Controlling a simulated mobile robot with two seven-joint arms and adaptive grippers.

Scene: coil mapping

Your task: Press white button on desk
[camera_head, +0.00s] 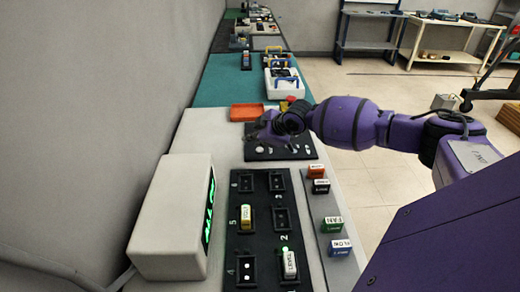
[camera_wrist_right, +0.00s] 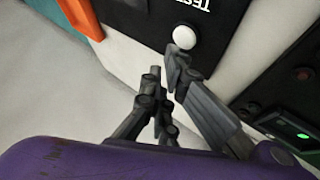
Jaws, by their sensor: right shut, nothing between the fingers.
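The white button (camera_wrist_right: 184,37) is round and sits on a black panel (camera_wrist_right: 150,18) with upside-down white lettering beside it. The panel also shows in the head view (camera_head: 298,151), partly hidden under my right gripper (camera_head: 264,130), with small white spots on it. In the right wrist view my right gripper (camera_wrist_right: 166,76) is shut and empty. One fingertip appears right at the button's lower edge; I cannot tell whether it touches. My left gripper is not in view.
A white box with a green display (camera_head: 180,215) stands on the left by the wall. A black board (camera_head: 262,235) with several sockets and blocks lies in front. Colored blocks (camera_head: 335,222) line the right edge. An orange tray (camera_head: 247,112) lies behind the panel.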

